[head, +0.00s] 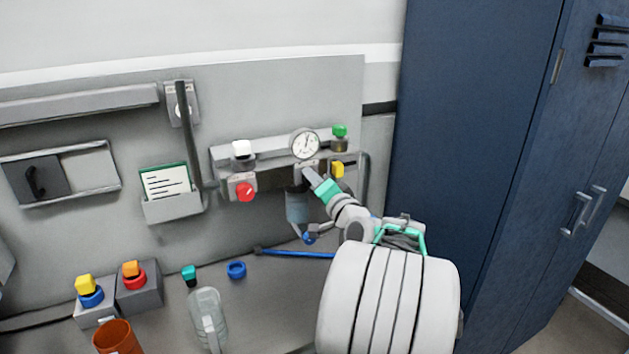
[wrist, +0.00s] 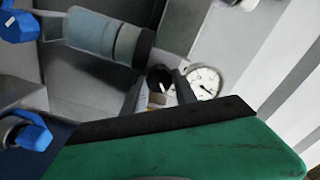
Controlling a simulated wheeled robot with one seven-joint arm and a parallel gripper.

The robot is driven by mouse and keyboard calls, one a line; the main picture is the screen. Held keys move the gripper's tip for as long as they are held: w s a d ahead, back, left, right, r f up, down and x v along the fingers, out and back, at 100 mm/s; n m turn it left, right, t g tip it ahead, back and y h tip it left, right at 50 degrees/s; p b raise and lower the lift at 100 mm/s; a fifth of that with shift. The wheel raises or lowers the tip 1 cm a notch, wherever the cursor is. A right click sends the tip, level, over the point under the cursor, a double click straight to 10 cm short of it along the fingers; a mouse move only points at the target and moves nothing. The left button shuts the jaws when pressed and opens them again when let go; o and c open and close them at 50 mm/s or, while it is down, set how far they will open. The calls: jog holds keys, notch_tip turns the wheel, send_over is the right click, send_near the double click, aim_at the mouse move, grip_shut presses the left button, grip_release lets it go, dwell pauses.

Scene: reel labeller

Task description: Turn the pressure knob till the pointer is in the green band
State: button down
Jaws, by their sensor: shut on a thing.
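The round white pressure gauge (head: 306,143) sits on the wall-mounted grey unit; it also shows in the wrist view (wrist: 205,82). Its thin dark pointer is visible in both views, but the green band is too small to make out, so I cannot tell whether the pointer lies in it. My gripper (head: 306,172) reaches up to the unit just below the gauge and is shut on the pressure knob. The knob is hidden behind the fingers in the head view. In the wrist view a dark round knob (wrist: 158,77) shows beside the gauge.
A white knob (head: 242,149), a red knob (head: 246,191), a green knob (head: 340,131) and a yellow block (head: 337,169) surround the gripper. A cylindrical bowl (head: 297,205) hangs below. A clear bottle (head: 207,318) stands on the bench. A blue cabinet (head: 475,150) is at right.

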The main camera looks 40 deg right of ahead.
dwell(0.5)
jog(key=c, duration=1)
grip_release()
jog(key=shift+o, duration=0.2)
jog(key=b+v, duration=0.2)
jog(key=v, duration=0.5)
jog(key=shift+s+a, duration=0.2)
jog(key=shift+s, duration=0.15)
